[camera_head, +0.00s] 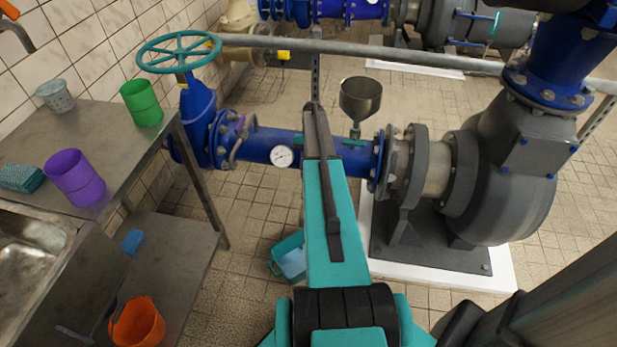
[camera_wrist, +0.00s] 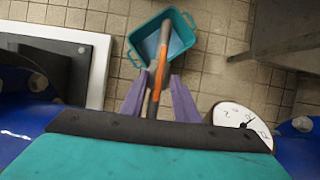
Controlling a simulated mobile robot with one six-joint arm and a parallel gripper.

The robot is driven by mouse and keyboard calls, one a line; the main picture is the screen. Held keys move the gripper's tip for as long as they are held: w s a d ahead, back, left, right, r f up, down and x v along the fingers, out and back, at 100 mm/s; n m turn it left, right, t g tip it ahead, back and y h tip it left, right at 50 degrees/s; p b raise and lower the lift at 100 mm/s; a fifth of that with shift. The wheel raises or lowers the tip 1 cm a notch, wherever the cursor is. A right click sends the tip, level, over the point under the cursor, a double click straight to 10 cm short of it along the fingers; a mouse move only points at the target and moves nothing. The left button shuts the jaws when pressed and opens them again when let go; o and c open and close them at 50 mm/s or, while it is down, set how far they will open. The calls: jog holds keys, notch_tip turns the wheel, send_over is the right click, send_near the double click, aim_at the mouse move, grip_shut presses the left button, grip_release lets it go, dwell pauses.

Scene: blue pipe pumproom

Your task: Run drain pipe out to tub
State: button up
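A teal tub (camera_head: 287,243) stands on the tiled floor below the blue pipe, partly covered by my arm in the head view. The wrist view shows the tub (camera_wrist: 132,59) from above, with a light blue inside. An orange-brown pipe (camera_wrist: 160,65), seemingly the drain pipe, runs between my gripper's fingers and across the tub in the picture. My gripper (camera_wrist: 161,75) has two purple fingers, one on each side of this pipe, with what look like narrow gaps. Whether either finger touches it is hard to tell. In the head view my arm hides the gripper and this pipe.
The blue pipe (camera_head: 255,145) carries a round gauge (camera_head: 283,156), also near the gripper in the wrist view (camera_wrist: 240,120). A funnel (camera_head: 360,98) stands above it. The grey pump (camera_head: 500,175) is right; a metal table (camera_head: 95,135) with cups is left. Floor around the tub is open.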

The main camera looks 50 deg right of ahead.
jog(key=v, duration=1)
jog(key=shift+r, duration=0.3)
jog(key=s+a+f+n+g+p, duration=0.15)
jog(key=a+f, duration=0.35)
jog(key=a, duration=0.6)
jog(key=s+a+f+n+h, duration=0.1)
jog(key=s+a+f+n, duration=0.2)
jog(key=a, duration=0.7)
jog(key=s+a+f+n+p, duration=0.1)
jog(key=s+a+f, duration=0.1)
jog(key=a+f, duration=0.65)
jog(key=s+a+f+n+g+h+p, duration=0.1)
jog(key=s+a+n, duration=0.4)
jog(key=s+a, duration=1.6)
jog(key=shift+s+a+n+h+p, duration=0.25)
jog(key=shift+n+h+p, duration=0.1)
jog(key=shift+h+p, duration=0.65)
jog(key=shift+d, duration=0.2)
